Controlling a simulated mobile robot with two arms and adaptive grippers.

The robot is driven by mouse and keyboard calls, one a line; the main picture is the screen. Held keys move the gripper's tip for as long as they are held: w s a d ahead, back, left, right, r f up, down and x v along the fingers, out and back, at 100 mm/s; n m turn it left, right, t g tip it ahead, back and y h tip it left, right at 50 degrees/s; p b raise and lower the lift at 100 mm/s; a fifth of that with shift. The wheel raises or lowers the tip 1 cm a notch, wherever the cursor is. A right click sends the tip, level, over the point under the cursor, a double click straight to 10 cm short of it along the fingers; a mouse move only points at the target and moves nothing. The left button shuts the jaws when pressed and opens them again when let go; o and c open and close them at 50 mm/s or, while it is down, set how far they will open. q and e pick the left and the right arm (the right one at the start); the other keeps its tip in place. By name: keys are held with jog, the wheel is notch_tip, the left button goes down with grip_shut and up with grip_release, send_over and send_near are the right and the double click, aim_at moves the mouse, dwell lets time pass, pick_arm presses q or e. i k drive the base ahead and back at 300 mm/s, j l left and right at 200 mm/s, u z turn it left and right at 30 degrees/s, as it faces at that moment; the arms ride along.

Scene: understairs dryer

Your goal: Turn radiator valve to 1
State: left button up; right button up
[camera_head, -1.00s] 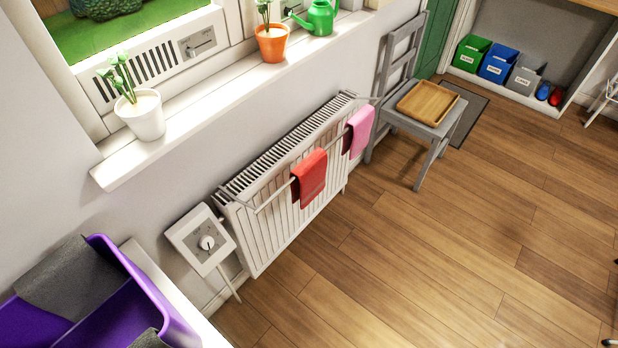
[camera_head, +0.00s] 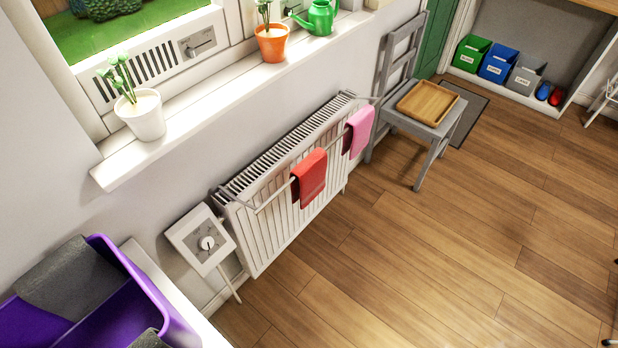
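The radiator valve is a round white knob (camera_head: 207,243) on a square white plate (camera_head: 186,232) with a grey dial face. It sits at the near left end of the white radiator (camera_head: 262,228), low by the wall. The dial's numbers are too small to read, so I cannot tell its setting. A pipe runs down from the plate toward the floor. Neither of my grippers is clearly in view; only small dark bits show at the right edge, and I cannot tell what they are.
A red cloth (camera_head: 310,176) and a pink cloth (camera_head: 359,130) hang on the radiator's rail. A purple bin (camera_head: 150,300) stands at the lower left, close to the valve. A grey chair (camera_head: 430,130) with a wooden tray (camera_head: 428,103) stands beyond the radiator. The wooden floor (camera_head: 430,240) is clear.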

aim_at(206, 242)
jog(key=u, duration=1)
